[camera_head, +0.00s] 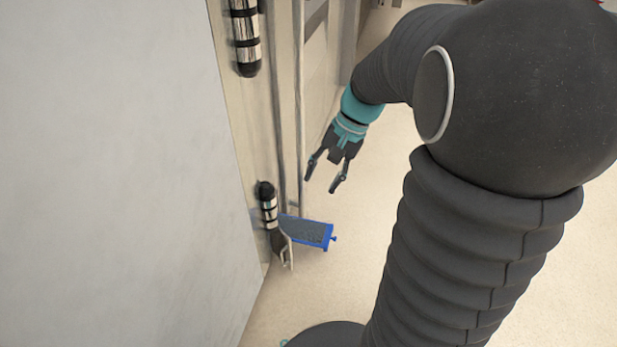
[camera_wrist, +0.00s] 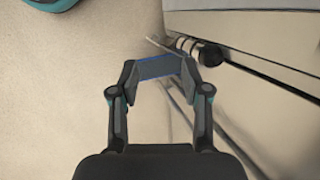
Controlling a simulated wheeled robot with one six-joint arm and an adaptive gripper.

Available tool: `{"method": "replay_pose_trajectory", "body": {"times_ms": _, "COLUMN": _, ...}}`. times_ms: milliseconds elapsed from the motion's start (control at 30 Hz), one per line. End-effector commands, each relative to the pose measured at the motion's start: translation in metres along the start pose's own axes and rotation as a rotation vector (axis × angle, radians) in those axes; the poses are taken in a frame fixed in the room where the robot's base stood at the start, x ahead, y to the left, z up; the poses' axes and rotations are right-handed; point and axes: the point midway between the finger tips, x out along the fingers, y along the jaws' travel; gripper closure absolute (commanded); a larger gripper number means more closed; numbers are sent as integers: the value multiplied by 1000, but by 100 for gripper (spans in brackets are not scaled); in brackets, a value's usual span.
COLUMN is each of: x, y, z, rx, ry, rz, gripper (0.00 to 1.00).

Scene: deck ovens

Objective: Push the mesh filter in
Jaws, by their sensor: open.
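The mesh filter (camera_head: 303,230) has a blue frame, a dark grey mesh and a small blue knob at its outer end. It sticks out to the right from the low part of the oven front, above the floor. My gripper (camera_head: 321,184) is open and empty, its fingers pointing down, above the filter and apart from it. In the wrist view, the filter (camera_wrist: 158,67) shows as a grey strip with blue edges beyond my open fingertips (camera_wrist: 160,78), which partly cover its ends. Its inner end is hidden at the oven front.
A pale panel (camera_head: 110,170) fills the left of the head view. Chrome and black cylindrical fittings (camera_head: 246,40) stand on the oven front, one (camera_head: 268,203) close beside the filter. The pale floor (camera_head: 375,200) to the right of the filter is clear.

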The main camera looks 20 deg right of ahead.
Motion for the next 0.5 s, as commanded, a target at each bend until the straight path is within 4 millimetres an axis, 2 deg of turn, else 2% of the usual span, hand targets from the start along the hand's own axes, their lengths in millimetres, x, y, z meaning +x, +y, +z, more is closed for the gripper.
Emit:
{"method": "replay_pose_trajectory", "body": {"times_ms": 33, "x": 11, "y": 6, "z": -16, "rx": 51, "ry": -38, "rz": -20, "gripper": 53}}
{"method": "replay_pose_trajectory", "body": {"times_ms": 267, "x": 49, "y": 26, "z": -79, "rx": 260, "ry": -192, "rz": -133, "gripper": 53}}
{"method": "replay_pose_trajectory", "body": {"times_ms": 500, "x": 96, "y": 63, "z": -142, "rx": 472, "ry": -344, "rz": -273, "gripper": 53}}
